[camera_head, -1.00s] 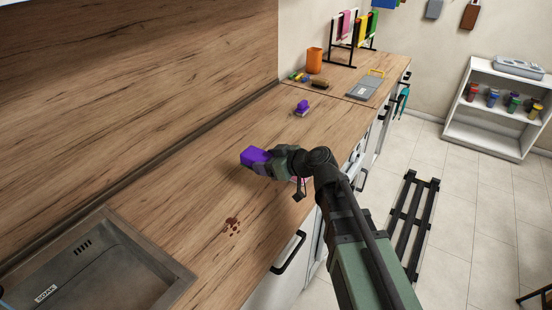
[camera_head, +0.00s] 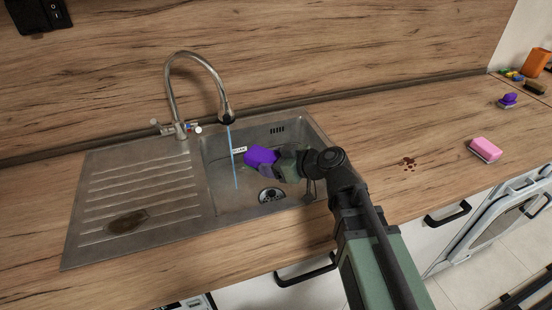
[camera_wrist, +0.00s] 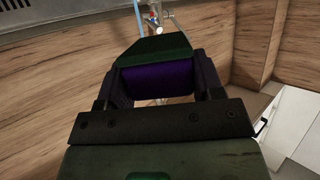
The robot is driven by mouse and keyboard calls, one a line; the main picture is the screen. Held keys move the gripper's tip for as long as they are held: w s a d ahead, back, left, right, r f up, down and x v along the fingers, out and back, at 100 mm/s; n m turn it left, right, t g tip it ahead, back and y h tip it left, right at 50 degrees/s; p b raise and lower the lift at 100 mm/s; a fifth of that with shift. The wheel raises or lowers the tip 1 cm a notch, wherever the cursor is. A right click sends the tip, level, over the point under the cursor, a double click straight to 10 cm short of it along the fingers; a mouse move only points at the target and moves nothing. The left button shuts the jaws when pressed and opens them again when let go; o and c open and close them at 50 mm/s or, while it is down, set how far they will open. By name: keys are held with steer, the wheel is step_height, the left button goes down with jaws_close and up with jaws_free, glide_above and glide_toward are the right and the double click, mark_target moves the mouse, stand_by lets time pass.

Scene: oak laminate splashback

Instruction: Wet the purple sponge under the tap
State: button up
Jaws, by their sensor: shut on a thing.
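The purple sponge (camera_head: 261,157) is held by my gripper (camera_head: 274,162) over the sink basin (camera_head: 224,196). In the wrist view the sponge (camera_wrist: 155,84) sits between the two fingers, partly hidden by the gripper (camera_wrist: 155,88). The tap (camera_head: 196,75) stands behind the basin, its spout curving to the right. A thin blue stream of water (camera_head: 233,160) falls from the spout into the basin. The sponge is just right of the stream in the head view; I cannot tell whether they touch.
A ribbed drainboard (camera_head: 140,190) with a dark stain (camera_head: 128,221) lies left of the basin. On the counter to the right are brown spots (camera_head: 408,163), a pink sponge (camera_head: 486,149) and a purple object (camera_head: 507,100). The counter just right of the basin is clear.

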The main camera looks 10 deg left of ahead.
mark_target(258, 160)
steer(key=shift+s+a, duration=0.3)
steer(key=shift+a, duration=0.2)
steer(key=shift+w+f, duration=0.1)
steer(key=shift+w, duration=0.2)
steer(key=shift+w+a, duration=0.2)
steer(key=shift+w, duration=0.1)
steer(key=w+a+f+b, duration=0.2)
steer(key=w+a, duration=0.6)
steer(key=a, duration=0.1)
steer(key=shift+w+f+b, duration=0.3)
steer(key=shift+w+b, duration=0.1)
steer(key=shift+s, duration=0.1)
steer(key=s+d, duration=0.5)
steer(key=shift+s+d, duration=0.1)
steer(key=shift+d, duration=0.05)
steer(key=shift+s+f, duration=0.15)
